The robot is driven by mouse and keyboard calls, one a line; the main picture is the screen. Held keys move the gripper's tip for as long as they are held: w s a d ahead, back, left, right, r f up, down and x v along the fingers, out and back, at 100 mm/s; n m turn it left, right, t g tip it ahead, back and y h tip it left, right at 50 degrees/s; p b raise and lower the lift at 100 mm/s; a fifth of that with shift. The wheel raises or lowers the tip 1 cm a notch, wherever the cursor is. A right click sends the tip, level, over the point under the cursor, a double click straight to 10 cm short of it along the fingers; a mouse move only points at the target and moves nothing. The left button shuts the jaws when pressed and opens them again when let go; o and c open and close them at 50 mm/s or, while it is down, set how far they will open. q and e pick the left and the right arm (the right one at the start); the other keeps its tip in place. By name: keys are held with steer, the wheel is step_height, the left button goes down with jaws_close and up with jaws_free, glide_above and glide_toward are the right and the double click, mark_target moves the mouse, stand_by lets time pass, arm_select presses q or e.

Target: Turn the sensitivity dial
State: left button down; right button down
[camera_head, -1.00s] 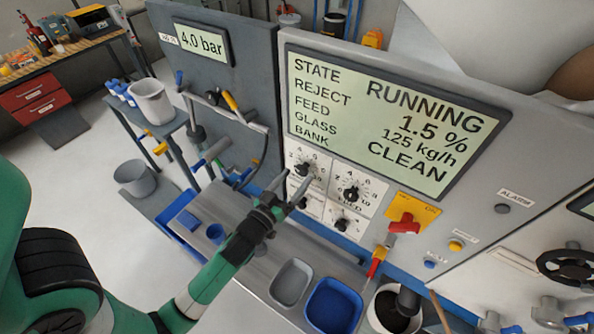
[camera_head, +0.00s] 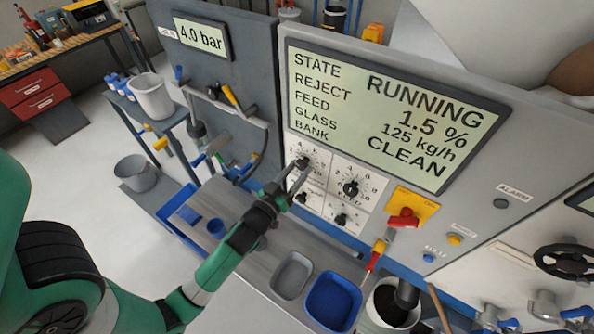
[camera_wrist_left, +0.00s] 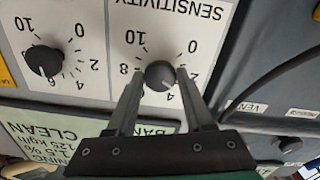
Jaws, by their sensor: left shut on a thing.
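The sensitivity dial (camera_wrist_left: 159,75) is a dark round knob on a white plate with a number scale, under the word SENSITIVITY, which is upside down in the left wrist view. My left gripper (camera_wrist_left: 158,73) is shut on it, one finger on each side. In the head view the dial (camera_head: 302,163) is the upper left knob of the panel, and my left gripper (camera_head: 299,173) reaches it from below. The fingers partly cover its plate there. The dial's exact setting is hard to read. My right gripper is not in view.
A feed dial (camera_head: 350,188) sits to the right, with smaller knobs below. A red and yellow switch (camera_head: 404,218) is farther right. The display (camera_head: 395,115) above reads RUNNING, reject 1.5 %. A grey tray (camera_head: 292,276) and a blue tray (camera_head: 333,302) stand below the panel.

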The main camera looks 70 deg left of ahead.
arm_select(q)
steer(key=m, duration=0.4)
steer(key=shift+p, duration=0.3)
steer(key=shift+m+p, duration=0.3)
steer(key=shift+m, duration=1.7)
steer(key=shift+c, duration=1.5)
jaws_free()
